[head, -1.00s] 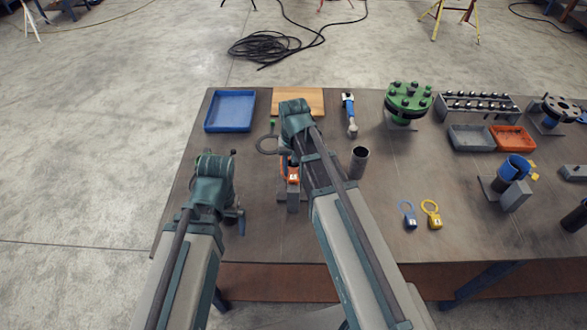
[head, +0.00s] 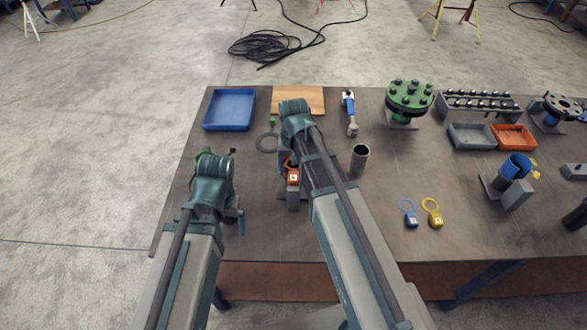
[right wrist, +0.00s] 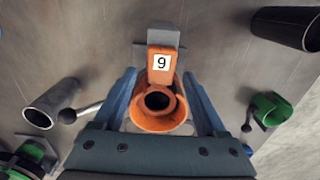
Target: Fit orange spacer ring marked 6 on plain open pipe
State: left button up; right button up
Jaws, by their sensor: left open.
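The orange spacer ring (right wrist: 158,122) sits under my right gripper (right wrist: 160,75), around a dark round opening; how far it is down is unclear. Its tag reads 6 upside down in the right wrist view, and the tag (head: 293,178) shows upright in the head view. The fingers of my right gripper (head: 290,163) stand on either side of the ring, apart, with a slim gap. The pipe beneath is mostly hidden by my arm. My left gripper (head: 215,163) is open, to the left, apart from the ring.
A bare grey pipe (head: 360,160) stands right of my right arm. A grey block (head: 293,202) stands in front of the ring. Blue (head: 409,218) and yellow (head: 433,218) tagged rings lie right. A blue tray (head: 230,110) and green flange (head: 408,98) are behind. A green object (right wrist: 270,108) is close by.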

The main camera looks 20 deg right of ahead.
aim_at(294, 173)
dwell(0.3)
notch_tip(294, 173, up, 23)
jog(key=p, duration=2.2)
jog(key=shift+p, duration=0.4)
jog(key=shift+f, duration=0.1)
